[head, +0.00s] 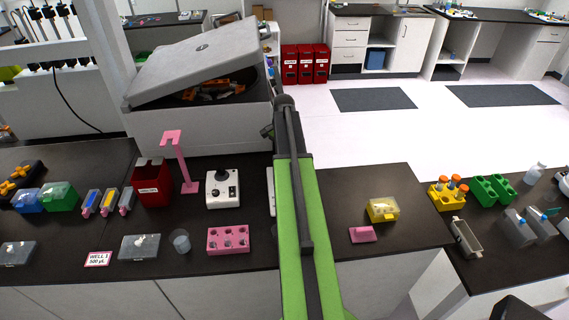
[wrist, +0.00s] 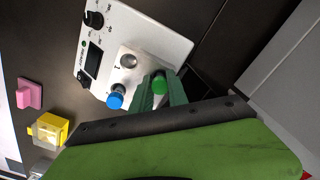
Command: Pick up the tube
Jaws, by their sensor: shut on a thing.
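A green-capped tube (wrist: 159,84) shows in the wrist view between the two green fingers of my gripper (wrist: 160,92). The gripper is shut on it. The tube's body below the cap is hidden, so I cannot tell whether it is seated in the metal block or raised. A blue-capped tube (wrist: 115,97) stands in the block (wrist: 133,74), left of my gripper. An empty round hole shows above it. In the head view my arm hides the gripper and the tubes.
The block belongs to a white device (wrist: 150,30) with knobs and a dark display. In the head view, a pink rack (head: 228,240) and a joystick box (head: 222,189) are left of my arm. A yellow box (head: 382,210) and a pink block (head: 362,235) are right.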

